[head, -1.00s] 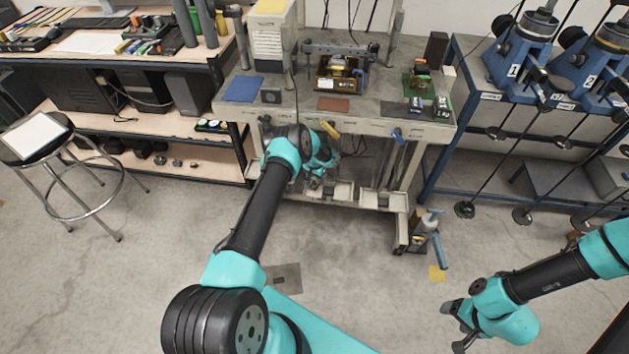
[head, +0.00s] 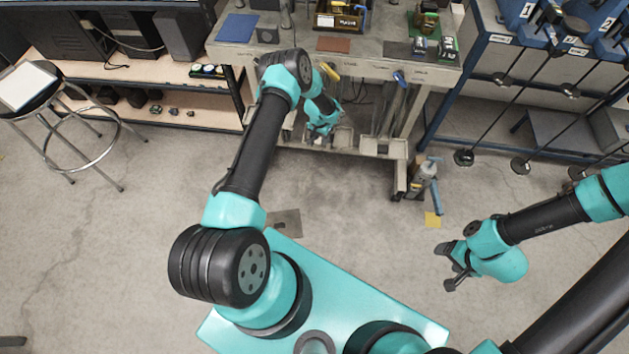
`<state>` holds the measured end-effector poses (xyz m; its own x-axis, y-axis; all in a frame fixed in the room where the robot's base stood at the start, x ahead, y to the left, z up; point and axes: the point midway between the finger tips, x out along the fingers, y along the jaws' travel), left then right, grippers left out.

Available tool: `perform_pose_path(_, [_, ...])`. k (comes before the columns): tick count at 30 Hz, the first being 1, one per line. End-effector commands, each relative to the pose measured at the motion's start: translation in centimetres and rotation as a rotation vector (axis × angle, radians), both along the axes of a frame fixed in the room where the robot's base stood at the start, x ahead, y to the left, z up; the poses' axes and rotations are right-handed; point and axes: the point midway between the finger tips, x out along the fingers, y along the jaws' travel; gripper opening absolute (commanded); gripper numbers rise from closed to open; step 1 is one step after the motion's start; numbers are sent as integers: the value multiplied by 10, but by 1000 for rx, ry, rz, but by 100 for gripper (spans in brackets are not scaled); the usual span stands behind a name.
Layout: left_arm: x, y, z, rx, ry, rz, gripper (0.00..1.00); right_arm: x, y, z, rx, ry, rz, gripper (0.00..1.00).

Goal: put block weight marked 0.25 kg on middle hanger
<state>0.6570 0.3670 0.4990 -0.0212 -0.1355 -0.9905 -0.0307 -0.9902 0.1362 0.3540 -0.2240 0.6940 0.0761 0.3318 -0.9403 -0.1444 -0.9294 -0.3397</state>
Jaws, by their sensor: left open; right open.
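Rods hang from the blue lever frames (head: 515,12) at the right, which bear numbers 1 and 2. No weight with a readable 0.25 kg mark shows. My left gripper (head: 318,136) is open under the front of the workbench, by its low trays, small and partly blurred in view. My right gripper (head: 449,268) is open and empty over the floor, apart from the hangers.
The grey workbench (head: 375,70) stands ahead with low trays (head: 343,138) beneath. Small dark items (head: 173,111) lie on the left shelf. A stool (head: 35,92) is far left. Open floor lies between.

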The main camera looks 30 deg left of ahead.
Motion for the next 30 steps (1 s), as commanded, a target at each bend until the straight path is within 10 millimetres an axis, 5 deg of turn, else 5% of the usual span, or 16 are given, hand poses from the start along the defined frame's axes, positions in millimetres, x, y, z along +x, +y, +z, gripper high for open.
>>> perform_pose_path(8, [-81,-65,24,-123,41,3,41,0,0,0,0,0,0,69])
perform_pose_path(15, [-163,-111,68,-202,58,38,41,0,0,0,0,0,0,69])
perform_pose_path(24, [-254,-141,154,-227,-14,142,41,0,0,0,0,0,0,69])
perform_pose_path(30, [-296,-143,190,-212,-49,187,41,0,0,0,0,0,0,69])
